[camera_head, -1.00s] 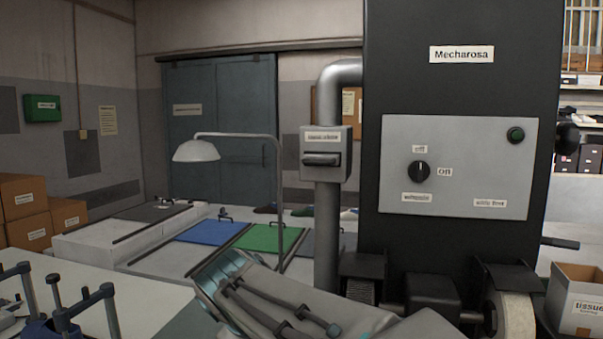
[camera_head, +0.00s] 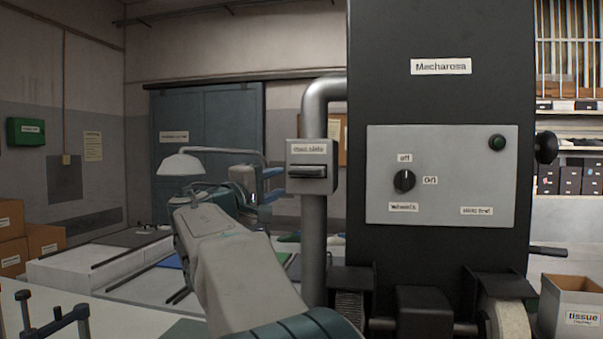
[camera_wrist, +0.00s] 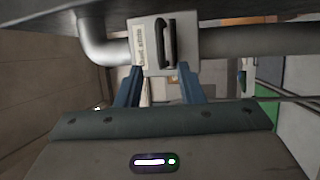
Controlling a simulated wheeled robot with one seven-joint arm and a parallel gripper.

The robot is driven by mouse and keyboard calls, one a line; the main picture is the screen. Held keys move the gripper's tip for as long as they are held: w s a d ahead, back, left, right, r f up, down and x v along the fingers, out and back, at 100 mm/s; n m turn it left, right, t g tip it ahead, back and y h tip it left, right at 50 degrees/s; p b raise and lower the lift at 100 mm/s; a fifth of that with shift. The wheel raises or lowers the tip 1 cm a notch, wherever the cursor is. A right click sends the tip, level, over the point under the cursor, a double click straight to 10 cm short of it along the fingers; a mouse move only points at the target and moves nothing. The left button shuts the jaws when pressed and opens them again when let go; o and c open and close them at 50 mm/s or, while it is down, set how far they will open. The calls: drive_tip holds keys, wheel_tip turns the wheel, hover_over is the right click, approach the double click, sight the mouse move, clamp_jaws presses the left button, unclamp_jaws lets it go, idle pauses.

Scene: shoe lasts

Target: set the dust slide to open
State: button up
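The dust slide (camera_head: 313,165) is a grey box with a paper label on the vertical pipe, left of the black machine. Its dark handle (camera_head: 307,171) sticks out below the label. In the wrist view the dust slide (camera_wrist: 150,48) lies ahead, turned sideways, with its handle (camera_wrist: 167,43) beyond the fingertips. My gripper (camera_head: 281,184) is left of the box in the head view, its blue fingers pointing toward it. In the wrist view my gripper (camera_wrist: 161,70) is open, with nothing held. Whether a fingertip touches the box I cannot tell.
The black machine (camera_head: 440,107) carries a panel (camera_head: 445,195) with an off/on knob. The grey pipe (camera_head: 314,235) runs down beside it. A lamp (camera_head: 181,163) stands behind my arm. Brown boxes (camera_head: 45,240) are at the left.

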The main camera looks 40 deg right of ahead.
sight(301, 174)
drive_tip(key=p+x, duration=0.4)
drive_tip(key=x, duration=0.7)
drive_tip(key=shift+d, duration=0.1)
clamp_jaws()
